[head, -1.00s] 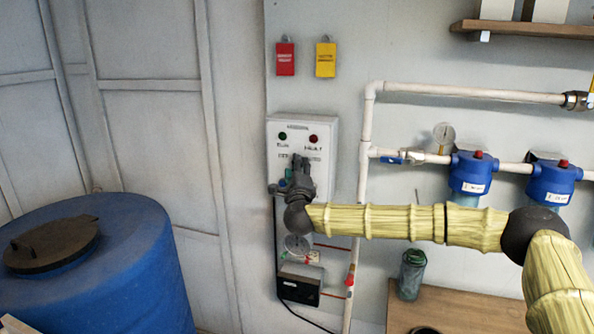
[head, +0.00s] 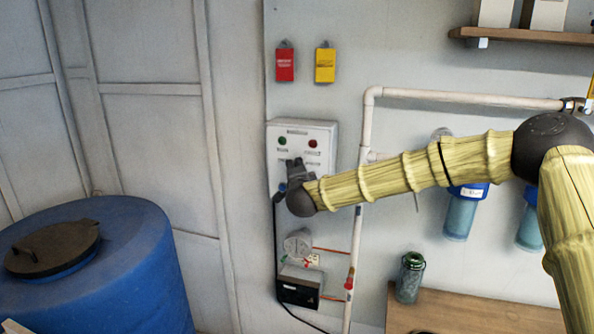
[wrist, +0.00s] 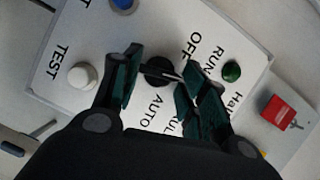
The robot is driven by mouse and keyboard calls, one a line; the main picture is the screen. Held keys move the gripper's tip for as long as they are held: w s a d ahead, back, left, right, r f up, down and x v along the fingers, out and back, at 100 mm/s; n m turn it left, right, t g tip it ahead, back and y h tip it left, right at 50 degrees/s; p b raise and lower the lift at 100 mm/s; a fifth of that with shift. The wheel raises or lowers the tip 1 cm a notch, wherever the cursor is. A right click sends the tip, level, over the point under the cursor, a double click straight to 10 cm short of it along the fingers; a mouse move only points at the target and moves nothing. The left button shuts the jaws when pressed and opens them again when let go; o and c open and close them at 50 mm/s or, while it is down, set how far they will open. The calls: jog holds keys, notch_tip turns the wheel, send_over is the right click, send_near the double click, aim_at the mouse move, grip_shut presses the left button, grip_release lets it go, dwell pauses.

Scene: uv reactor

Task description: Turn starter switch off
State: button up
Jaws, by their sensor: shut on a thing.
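The starter panel (head: 322,134) is a white box on the wall with a green lamp and a red lamp at its top. In the wrist view, its black rotary switch (wrist: 158,70) sits among the printed words OFF, AUTO and RUN. My gripper (wrist: 160,76) has its dark green fingers on either side of this knob, shut on it. The knob's pale pointer line runs toward the right finger; which word it marks is unclear. In the head view, my gripper (head: 295,165) covers the switch and the panel's middle.
A white button (wrist: 82,75) and a blue button (wrist: 122,3) are close to the fingers. Red (head: 285,65) and yellow (head: 325,63) tags hang above the panel. A white pipe (head: 365,140) runs to its right. A blue barrel (head: 130,270) stands at lower left.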

jog(key=shift+n+g+h+p, duration=0.3)
jog(key=shift+n+g+p, duration=0.35)
jog(key=shift+n, duration=0.55)
jog(key=o, duration=1)
jog(key=shift+a, duration=0.1)
jog(key=v, duration=1.2)
jog(key=shift+f, duration=0.1)
